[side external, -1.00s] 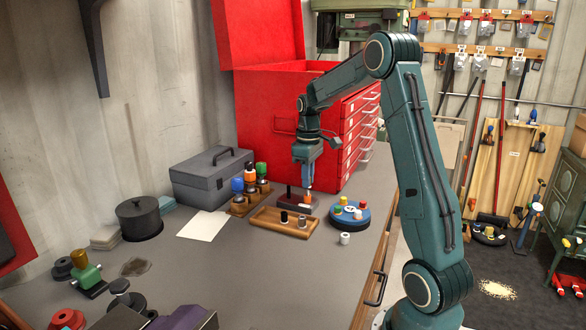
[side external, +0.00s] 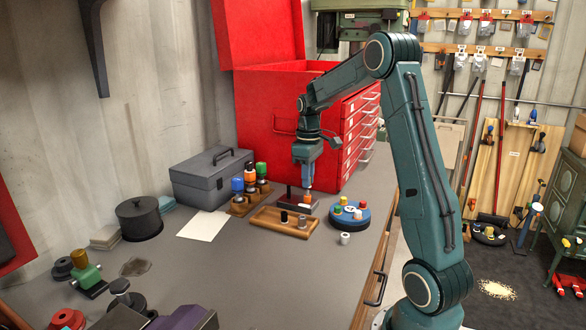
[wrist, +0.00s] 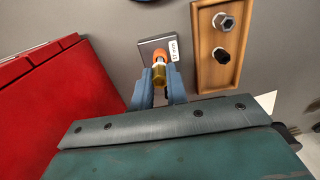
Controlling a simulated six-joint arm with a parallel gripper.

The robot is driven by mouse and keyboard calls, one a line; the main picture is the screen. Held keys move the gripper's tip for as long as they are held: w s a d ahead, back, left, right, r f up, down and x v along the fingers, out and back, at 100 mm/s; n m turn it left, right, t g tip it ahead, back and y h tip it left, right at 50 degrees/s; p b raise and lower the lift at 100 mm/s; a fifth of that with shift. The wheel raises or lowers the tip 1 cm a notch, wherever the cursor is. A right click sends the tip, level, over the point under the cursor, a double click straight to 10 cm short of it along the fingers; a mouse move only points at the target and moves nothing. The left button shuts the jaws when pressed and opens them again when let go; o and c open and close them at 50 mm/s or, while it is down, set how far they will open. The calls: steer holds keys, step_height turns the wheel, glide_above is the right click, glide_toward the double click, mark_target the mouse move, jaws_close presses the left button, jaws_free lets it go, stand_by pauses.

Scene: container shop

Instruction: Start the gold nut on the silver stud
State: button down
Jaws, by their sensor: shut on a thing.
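My gripper (wrist: 157,90) is shut on the gold nut (wrist: 158,76) in the wrist view, one blue finger on each side of it. The nut is over an orange piece (wrist: 161,56) on a dark plate with a white label (wrist: 173,50). A small pale silvery bit, seemingly the silver stud (wrist: 160,66), shows between nut and orange piece. How far the nut sits over it cannot be told. In the side view my gripper (side external: 308,187) points straight down over the orange piece (side external: 308,199); the nut is too small to make out there.
A wooden tray (side external: 262,218) with a black and a silver piece stands close in front. A blue round holder (side external: 351,220) with coloured caps is to the right, a small pale cylinder (side external: 345,238) near it. A bottle rack (side external: 238,208) stands left; the red tool chest (side external: 262,125) is behind.

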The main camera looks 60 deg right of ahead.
steer(key=shift+f, duration=1.2)
stand_by(0.6)
steer(key=shift+m, duration=0.3)
steer(key=shift+m, duration=4.3)
steer(key=shift+m, duration=3.6)
steer(key=c, duration=1.3)
jaws_free()
